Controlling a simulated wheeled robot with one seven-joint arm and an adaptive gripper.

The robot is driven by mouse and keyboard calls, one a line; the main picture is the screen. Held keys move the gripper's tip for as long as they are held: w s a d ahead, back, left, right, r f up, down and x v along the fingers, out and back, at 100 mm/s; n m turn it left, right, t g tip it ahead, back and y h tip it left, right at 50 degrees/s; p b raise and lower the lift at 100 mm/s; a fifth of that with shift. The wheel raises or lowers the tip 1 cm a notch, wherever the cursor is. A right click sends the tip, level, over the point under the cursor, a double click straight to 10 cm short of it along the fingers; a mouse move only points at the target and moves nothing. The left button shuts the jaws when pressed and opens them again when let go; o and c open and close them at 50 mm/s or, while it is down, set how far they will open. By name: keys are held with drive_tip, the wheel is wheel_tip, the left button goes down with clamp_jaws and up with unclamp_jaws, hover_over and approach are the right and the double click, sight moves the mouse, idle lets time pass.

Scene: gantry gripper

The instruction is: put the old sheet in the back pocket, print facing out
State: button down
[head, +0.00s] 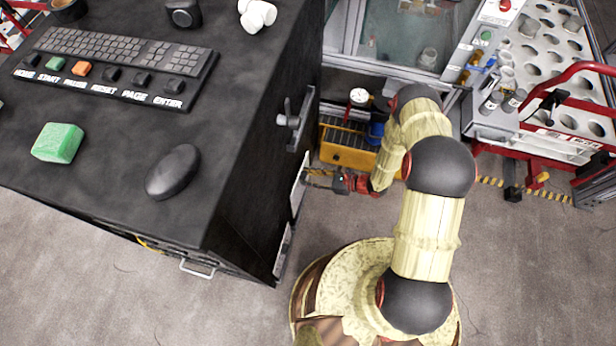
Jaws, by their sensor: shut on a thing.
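My gripper (311,178) reaches left from the end of my arm to the right side face of the black cabinet. Its fingers are shut on a thin pale sheet (298,190), seen almost edge-on, close against that side face. Whether the sheet sits inside a pocket or only beside one cannot be told from here. The print on it cannot be seen. A second pale, narrow panel (284,250), perhaps a pocket, shows lower on the same side face. Which pocket is the back one is unclear in this steep view.
A grey latch handle (293,120) sticks out of the cabinet side above my gripper. A yellow crate (346,150) with a gauge stands behind it. A keyboard panel (118,62), green block (58,143) and black mouse (173,171) lie on the cabinet. Floor is clear in front.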

sight(300, 191)
drive_tip(key=shift+s+a+r+n+g, duration=0.1)
drive_tip(key=shift+a+r+n+g, duration=0.1)
drive_tip(key=shift+a+n+g, duration=0.25)
drive_tip(key=shift+d, duration=0.2)
drive_tip(key=shift+f+b, duration=2.45)
drive_tip(key=shift+f, duration=0.5)
drive_tip(key=shift+f+b, duration=0.7)
drive_tip(key=shift+f, duration=3.25)
drive_tip(key=c, duration=1.3)
unclamp_jaws()
